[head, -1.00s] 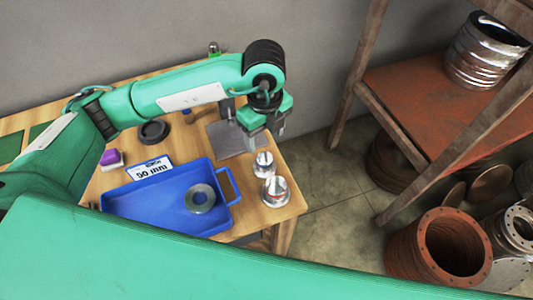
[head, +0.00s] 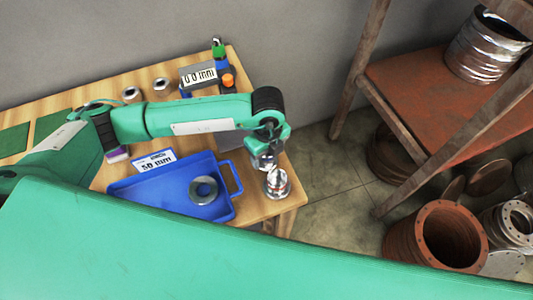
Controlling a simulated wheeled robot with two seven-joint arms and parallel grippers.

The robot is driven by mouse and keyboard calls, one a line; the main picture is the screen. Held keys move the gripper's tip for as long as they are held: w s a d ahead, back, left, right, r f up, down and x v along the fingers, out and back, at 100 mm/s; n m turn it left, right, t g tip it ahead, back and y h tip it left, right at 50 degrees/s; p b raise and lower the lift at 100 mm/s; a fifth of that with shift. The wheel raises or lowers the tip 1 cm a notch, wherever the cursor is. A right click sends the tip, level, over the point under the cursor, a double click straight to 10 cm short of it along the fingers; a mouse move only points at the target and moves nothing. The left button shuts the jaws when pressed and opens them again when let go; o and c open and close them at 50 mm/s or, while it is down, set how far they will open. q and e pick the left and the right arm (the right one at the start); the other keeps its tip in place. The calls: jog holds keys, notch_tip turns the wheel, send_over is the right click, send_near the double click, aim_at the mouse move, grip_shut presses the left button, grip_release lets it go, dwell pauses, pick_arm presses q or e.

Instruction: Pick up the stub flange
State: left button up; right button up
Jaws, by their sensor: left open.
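A shiny metal flanged piece (head: 277,184), which may be the stub flange, stands at the right front corner of the wooden table. My left gripper (head: 263,163) is open and points down just behind and left of it. The gripper covers the spot where a second, smaller metal piece stood, so that piece is mostly hidden. I cannot tell whether the fingers are around or touching it. A grey ring (head: 195,189) lies in the blue tray (head: 150,202). My right gripper is out of view.
The tray has a "50 mm" label (head: 154,161) and stands left of the gripper. A gauge (head: 200,76), a green bottle (head: 218,48) and small metal parts (head: 162,85) stand at the back. A rusty shelf (head: 430,110) stands right; my green arm link crosses the foreground.

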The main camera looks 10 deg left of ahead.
pick_arm(q)
jog(key=c, duration=1)
jog(key=shift+c, duration=0.9)
jog(key=shift+r, duration=0.1)
